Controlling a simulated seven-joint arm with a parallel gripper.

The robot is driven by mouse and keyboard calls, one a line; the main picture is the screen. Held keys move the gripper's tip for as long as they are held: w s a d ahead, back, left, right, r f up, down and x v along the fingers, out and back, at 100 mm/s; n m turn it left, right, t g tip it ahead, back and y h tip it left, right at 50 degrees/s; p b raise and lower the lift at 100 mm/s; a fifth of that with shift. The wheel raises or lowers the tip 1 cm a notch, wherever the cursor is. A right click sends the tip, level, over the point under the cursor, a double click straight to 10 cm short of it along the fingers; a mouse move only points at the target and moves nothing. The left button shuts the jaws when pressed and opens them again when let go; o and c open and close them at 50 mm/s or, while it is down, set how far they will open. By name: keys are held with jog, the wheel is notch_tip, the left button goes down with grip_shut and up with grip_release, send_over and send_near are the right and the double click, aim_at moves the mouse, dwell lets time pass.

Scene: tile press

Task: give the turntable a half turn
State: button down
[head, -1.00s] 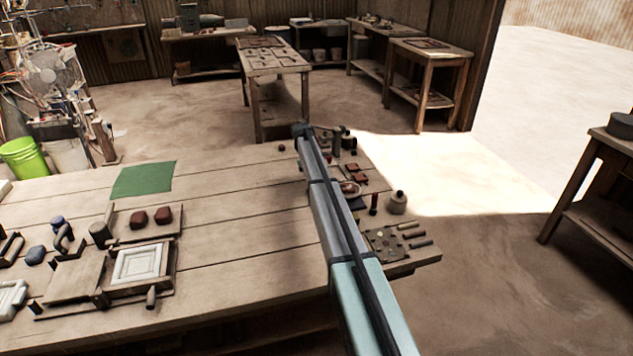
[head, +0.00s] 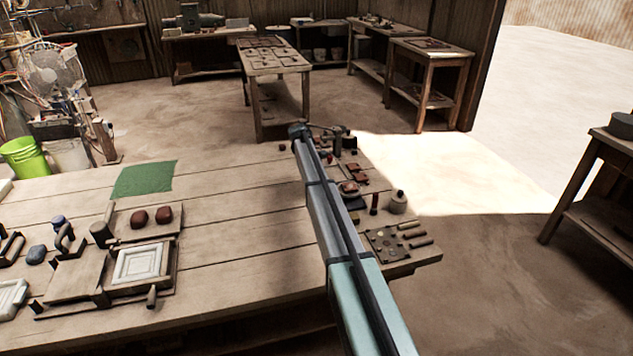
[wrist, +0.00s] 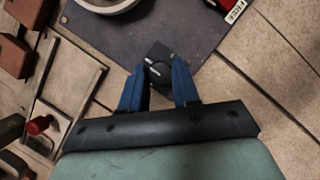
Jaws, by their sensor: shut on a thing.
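In the wrist view my gripper (wrist: 160,72) has its blue fingers closed on a round black knob (wrist: 159,73). The knob stands on a small black square block (wrist: 156,52) at the corner of a dark grey plate (wrist: 175,28). A pale round rim (wrist: 108,4), probably the turntable's, is cut off by the top edge. A label reading "FREE" (wrist: 235,8) lies at the plate's right. In the head view my arm hides the gripper and part of a round piece (head: 349,196) with a reddish block on it; I cannot tell if this is the turntable.
Brown blocks (wrist: 18,55) and a wooden frame (wrist: 72,85) lie left of the gripper in the wrist view. In the head view, a grey weight (head: 398,203) and a board with pegs (head: 388,243) stand to the arm's right. The table's middle (head: 235,215) is clear.

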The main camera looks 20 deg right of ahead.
jog(key=c, duration=0.8)
grip_release()
jog(key=v, duration=1.4)
jog(key=shift+a, duration=0.1)
